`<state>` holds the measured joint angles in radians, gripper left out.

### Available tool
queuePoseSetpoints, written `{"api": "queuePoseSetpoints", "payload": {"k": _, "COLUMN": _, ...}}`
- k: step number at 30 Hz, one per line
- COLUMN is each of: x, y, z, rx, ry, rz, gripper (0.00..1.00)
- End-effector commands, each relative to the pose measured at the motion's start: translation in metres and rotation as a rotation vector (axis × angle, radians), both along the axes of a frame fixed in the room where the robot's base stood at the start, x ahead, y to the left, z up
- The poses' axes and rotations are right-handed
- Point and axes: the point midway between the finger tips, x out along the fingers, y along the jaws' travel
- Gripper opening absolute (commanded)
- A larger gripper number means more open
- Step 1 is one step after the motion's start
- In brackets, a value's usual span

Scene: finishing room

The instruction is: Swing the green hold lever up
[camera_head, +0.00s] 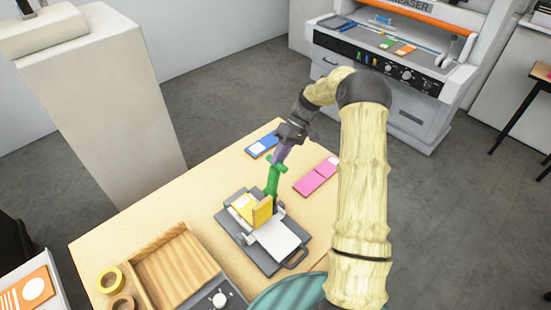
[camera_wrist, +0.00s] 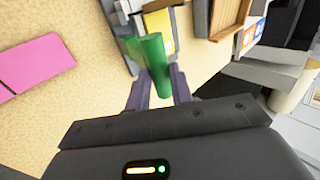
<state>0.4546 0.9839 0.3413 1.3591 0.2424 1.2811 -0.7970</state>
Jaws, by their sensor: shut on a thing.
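The green hold lever (camera_head: 273,180) stands raised at the back of a small dark-based press (camera_head: 263,232) on the table. My gripper (camera_head: 281,153) is at the lever's upper end. In the wrist view the lever's green handle (camera_wrist: 154,62) lies between the two purple fingers of my gripper (camera_wrist: 159,88), which are shut on it. The press has a yellow upright plate (camera_head: 262,212) and a white sheet (camera_head: 275,239) on its bed. The lever's lower joint is partly hidden by the yellow plate.
Pink cards (camera_head: 316,177) and a blue card (camera_head: 262,146) lie behind the press. A teal round object (camera_head: 290,291) is at the front edge. A large machine (camera_head: 390,75) stands beyond the table.

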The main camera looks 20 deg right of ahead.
Motion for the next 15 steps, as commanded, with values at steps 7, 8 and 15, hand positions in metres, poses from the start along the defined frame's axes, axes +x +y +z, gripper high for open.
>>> {"api": "queuePoseSetpoints", "payload": {"k": 7, "x": 0.0011, "y": -0.0055, "z": -0.005, "rx": -0.006, "ry": 0.001, "rz": -0.003, "gripper": 0.0}}
{"api": "queuePoseSetpoints", "payload": {"k": 8, "x": 0.0011, "y": -0.0057, "z": -0.005, "rx": -0.007, "ry": 0.001, "rz": -0.002, "gripper": 0.0}}
{"api": "queuePoseSetpoints", "payload": {"k": 15, "x": 0.0009, "y": -0.0073, "z": -0.006, "rx": -0.01, "ry": 0.0, "rz": -0.005, "gripper": 0.26}}
